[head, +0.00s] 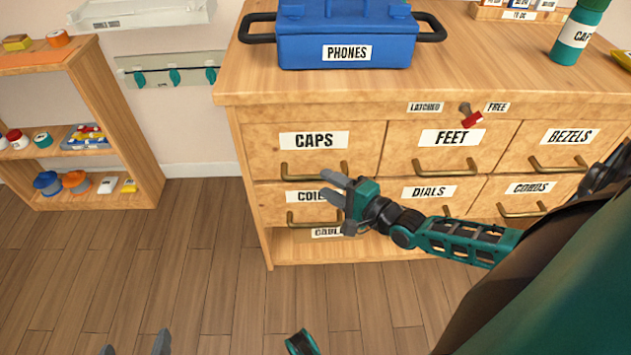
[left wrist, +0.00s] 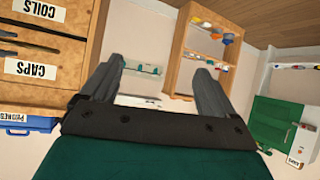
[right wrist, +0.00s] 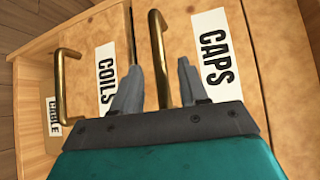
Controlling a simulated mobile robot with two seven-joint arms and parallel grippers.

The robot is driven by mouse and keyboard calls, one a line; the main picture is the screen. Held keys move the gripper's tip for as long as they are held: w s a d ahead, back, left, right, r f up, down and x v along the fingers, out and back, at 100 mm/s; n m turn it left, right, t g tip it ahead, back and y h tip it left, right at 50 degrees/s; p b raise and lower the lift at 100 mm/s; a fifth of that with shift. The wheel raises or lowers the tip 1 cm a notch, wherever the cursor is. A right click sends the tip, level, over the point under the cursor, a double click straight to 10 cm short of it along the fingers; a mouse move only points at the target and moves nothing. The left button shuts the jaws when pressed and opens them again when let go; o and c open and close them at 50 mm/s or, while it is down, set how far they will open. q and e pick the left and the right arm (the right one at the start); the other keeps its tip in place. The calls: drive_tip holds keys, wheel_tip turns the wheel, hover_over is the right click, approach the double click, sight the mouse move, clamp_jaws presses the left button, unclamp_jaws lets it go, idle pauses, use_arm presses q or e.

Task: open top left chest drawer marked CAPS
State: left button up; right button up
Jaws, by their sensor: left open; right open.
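The CAPS drawer (head: 262,140) is at the top left of the wooden chest, its front flush and shut. Its brass handle (head: 290,171) lies below the CAPS label (head: 314,140). My right gripper (head: 328,190) is open in front of the left drawers, just below and right of that handle. In the right wrist view the CAPS handle (right wrist: 158,50) shows between the open fingers (right wrist: 160,85), with no clear contact. My left gripper (head: 135,347) is open and empty over the floor at the bottom; its fingers (left wrist: 155,85) also show in the left wrist view.
A red-tipped latch (head: 471,118) sits between LATCHED and FREE labels above the FEET drawer (head: 400,150). The COILS handle (head: 300,222) is just below my right gripper. A blue PHONES box (head: 345,25) stands on the chest top. A shelf (head: 140,130) is at the left; the floor between is clear.

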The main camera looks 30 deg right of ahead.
sight(319, 180)
drive_tip(key=b+x, duration=0.1)
drive_tip(key=x, duration=0.4)
clamp_jaws()
idle(0.4)
